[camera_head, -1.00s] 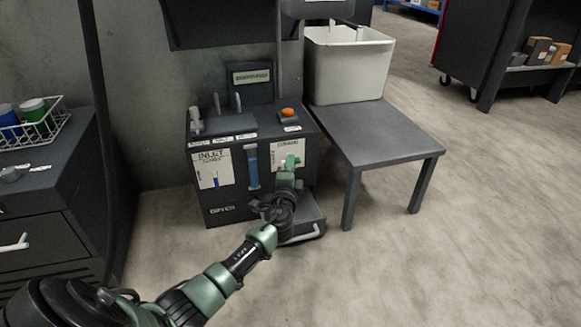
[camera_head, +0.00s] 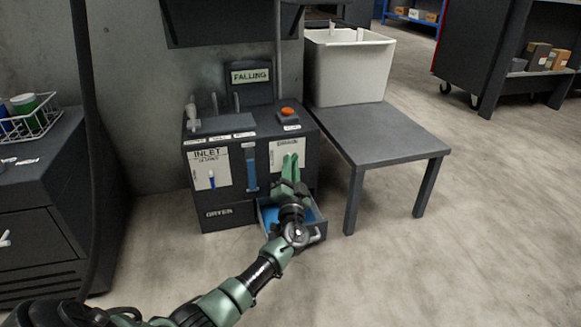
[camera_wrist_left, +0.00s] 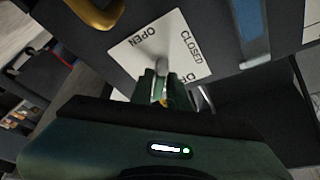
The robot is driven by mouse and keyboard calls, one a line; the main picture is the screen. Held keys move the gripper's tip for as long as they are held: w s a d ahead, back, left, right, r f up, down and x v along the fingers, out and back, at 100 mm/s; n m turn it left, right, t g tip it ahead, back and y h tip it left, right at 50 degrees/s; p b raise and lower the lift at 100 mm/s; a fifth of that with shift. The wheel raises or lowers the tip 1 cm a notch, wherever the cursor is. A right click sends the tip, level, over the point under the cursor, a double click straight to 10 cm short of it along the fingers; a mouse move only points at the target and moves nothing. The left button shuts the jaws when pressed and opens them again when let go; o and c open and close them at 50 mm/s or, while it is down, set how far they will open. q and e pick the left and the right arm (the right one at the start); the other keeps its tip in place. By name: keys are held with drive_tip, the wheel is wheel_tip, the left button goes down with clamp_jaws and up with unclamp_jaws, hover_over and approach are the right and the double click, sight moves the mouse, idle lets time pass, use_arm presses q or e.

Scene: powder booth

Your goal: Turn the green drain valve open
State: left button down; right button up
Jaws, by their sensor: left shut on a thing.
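The dryer (camera_head: 225,215) is a dark box with a white valve plate (camera_head: 278,153) on its front right. My left gripper (camera_head: 290,172) is at this plate. In the left wrist view the plate (camera_wrist_left: 135,52) reads OPEN on the left and CLOSED on the right. There my left gripper's green fingers (camera_wrist_left: 162,92) are shut on the drain valve's handle (camera_wrist_left: 161,68), which shows pale between them. The fingers hide most of the handle, so its exact angle is hard to tell. My right gripper is in no view.
A tray (camera_head: 318,228) with blue inside sits low under my left wrist. A blue gauge (camera_head: 251,168) and an inlet plate (camera_head: 212,168) are left of the valve. A dark table (camera_head: 385,140) with a white bin (camera_head: 350,72) stands close on the right.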

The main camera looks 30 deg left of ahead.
use_arm(q)
drive_tip(key=n+y, duration=0.1)
drive_tip(key=n, duration=0.1)
drive_tip(key=n+y, duration=0.1)
drive_tip(key=n, duration=0.2)
drive_tip(key=shift+w+d+f+g, duration=0.1)
drive_tip(key=shift+g, duration=0.3)
drive_tip(key=n+g+y, duration=0.1)
drive_tip(key=n, duration=0.2)
drive_tip(key=n+g+y, duration=0.1)
drive_tip(key=n+y, duration=0.1)
drive_tip(key=n, duration=0.1)
drive_tip(key=shift+f, duration=0.1)
drive_tip(key=shift+n+g, duration=0.3)
drive_tip(key=shift+n, duration=0.3)
drive_tip(key=c, duration=1.5)
unclamp_jaws()
drive_tip(key=shift+p+v, duration=1.4)
drive_tip(key=shift+v, duration=2.5)
drive_tip(key=shift+w, duration=0.1)
